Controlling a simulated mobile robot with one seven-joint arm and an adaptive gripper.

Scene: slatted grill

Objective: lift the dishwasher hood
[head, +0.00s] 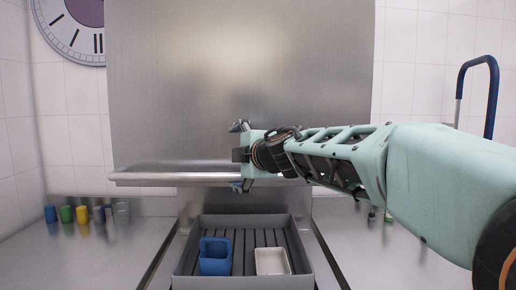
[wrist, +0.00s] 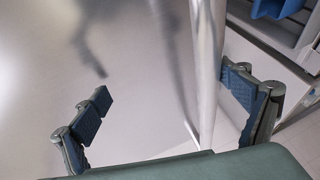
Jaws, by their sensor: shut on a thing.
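The dishwasher hood (head: 240,75) is a large brushed-steel panel above the wash tray. A round steel handle bar (head: 150,179) runs along its lower edge, and there is an open gap between bar and tray. My gripper (head: 240,156) is at the bar, right of its middle, with one finger above it and one below. My arm hides the bar's right end.
A grey slatted tray (head: 184,258) under the hood holds a blue container (head: 215,257) and a white container (head: 271,262). Several coloured cups (head: 82,215) stand on the left steel counter. A blue curved pipe (head: 493,95) rises at right. Space above the tray is clear.

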